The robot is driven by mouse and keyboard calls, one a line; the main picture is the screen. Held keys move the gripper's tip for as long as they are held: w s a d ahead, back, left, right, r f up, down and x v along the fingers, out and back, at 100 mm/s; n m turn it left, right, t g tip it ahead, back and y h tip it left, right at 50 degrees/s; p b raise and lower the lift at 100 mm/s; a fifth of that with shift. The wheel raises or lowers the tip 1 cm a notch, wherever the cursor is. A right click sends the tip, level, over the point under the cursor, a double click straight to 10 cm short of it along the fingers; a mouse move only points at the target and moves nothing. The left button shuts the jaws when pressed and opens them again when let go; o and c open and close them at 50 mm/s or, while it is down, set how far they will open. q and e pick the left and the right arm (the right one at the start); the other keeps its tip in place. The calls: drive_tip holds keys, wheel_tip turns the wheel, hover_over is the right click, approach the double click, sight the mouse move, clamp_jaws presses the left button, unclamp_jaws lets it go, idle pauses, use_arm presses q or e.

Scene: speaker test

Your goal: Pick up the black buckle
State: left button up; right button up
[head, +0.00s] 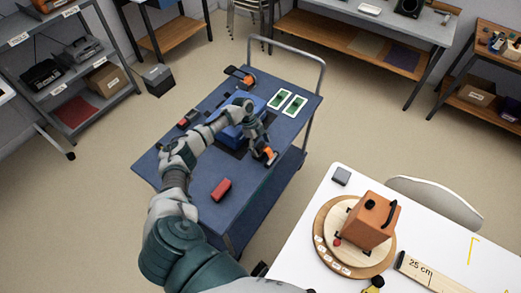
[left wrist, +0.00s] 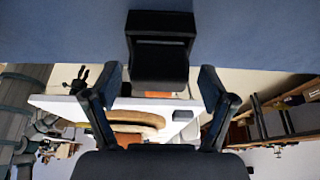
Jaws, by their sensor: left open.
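My left gripper (head: 265,151) reaches over the blue cart (head: 232,183) near its right edge. In the left wrist view its two fingers (left wrist: 160,72) are spread apart and empty. A black blocky piece with a slot (left wrist: 160,45), which looks like the black buckle, lies against a blue surface between and beyond the fingertips. No contact with the fingers shows. An orange patch (left wrist: 158,95) appears beside the black piece. In the head view an orange part (head: 271,154) shows at the gripper tips; the buckle is hard to make out there. My right gripper is out of view.
The cart also holds a blue case (head: 235,130), a red block (head: 221,188), an orange-and-black item (head: 246,79) and green-and-white cards (head: 288,102). A white table (head: 434,221) with an orange box (head: 371,222) on a round wooden board stands to the right.

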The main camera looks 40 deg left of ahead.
use_arm(q)
drive_tip(key=shift+a, duration=0.2)
drive_tip(key=c, duration=1.2)
drive_tip(key=shift+o, duration=0.2)
